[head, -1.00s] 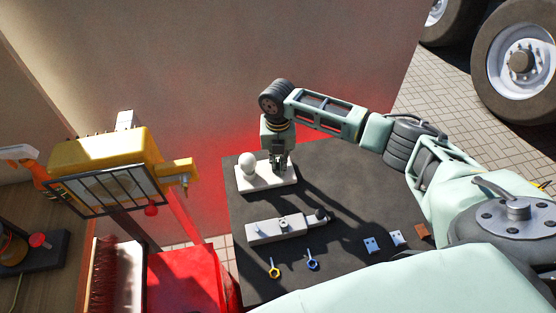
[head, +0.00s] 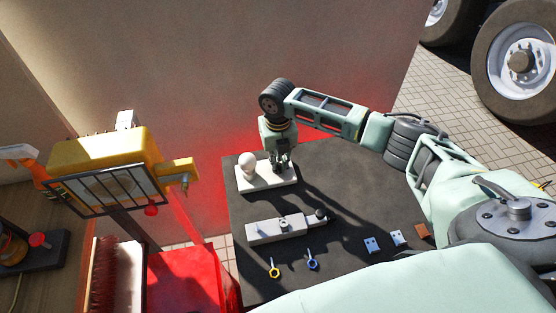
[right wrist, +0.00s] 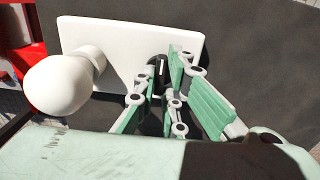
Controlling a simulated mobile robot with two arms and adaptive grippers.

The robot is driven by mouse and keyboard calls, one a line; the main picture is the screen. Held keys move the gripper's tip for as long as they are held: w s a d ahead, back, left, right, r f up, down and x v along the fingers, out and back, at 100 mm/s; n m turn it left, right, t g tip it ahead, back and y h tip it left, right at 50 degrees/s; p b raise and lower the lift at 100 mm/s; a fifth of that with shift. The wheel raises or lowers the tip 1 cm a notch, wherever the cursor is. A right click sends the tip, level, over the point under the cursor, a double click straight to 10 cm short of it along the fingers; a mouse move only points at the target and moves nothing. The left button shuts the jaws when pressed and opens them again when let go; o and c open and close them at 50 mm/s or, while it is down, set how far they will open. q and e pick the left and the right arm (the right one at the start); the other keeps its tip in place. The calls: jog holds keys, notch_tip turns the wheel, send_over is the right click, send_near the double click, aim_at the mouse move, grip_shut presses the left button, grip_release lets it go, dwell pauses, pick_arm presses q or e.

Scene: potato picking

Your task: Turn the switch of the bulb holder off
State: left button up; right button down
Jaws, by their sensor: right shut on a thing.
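The bulb holder is a white rectangular base (head: 258,185) on the far left part of the dark table; its base also shows in the right wrist view (right wrist: 125,38). A round white bulb (head: 247,160) stands on its left end and looms large at left in the right wrist view (right wrist: 62,85). My right gripper (head: 280,165) points down at the base's right end. In the right wrist view its green fingers (right wrist: 162,82) are closed around a small black switch (right wrist: 158,68), which they partly hide. My left gripper is not in view.
A yellow work lamp (head: 105,160) stands left of the table.

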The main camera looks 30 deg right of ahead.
aim_at(278, 164)
jog(key=c, duration=1.8)
grip_release()
jog(key=shift+c, duration=0.2)
notch_tip(278, 164, up, 12)
jog(key=shift+s, duration=0.1)
